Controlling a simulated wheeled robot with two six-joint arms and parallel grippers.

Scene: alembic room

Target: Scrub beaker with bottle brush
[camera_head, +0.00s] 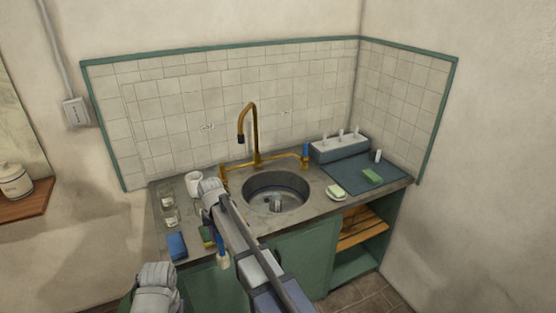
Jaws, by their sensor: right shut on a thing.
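A clear glass beaker (275,203) appears to stand in the round sink (302,200), small and hard to make out. Two more clear glass vessels (167,196) stand on the left of the counter. My right gripper (215,228) is over the counter's front left edge, left of the sink, largely hidden by my own arm. It is shut on what looks like the bottle brush (223,260), with a blue handle and a pale end hanging down in front of the cabinet. The brush is apart from the sink. My left arm shows at the bottom left; its gripper is out of view.
A brass tap (254,130) arches over the sink. A white mug (193,182), a blue sponge (177,245) and a small soap dish (336,193) are on the counter. A pegged rack (339,150) and a blue mat (350,174) with a green sponge (372,176) are at right.

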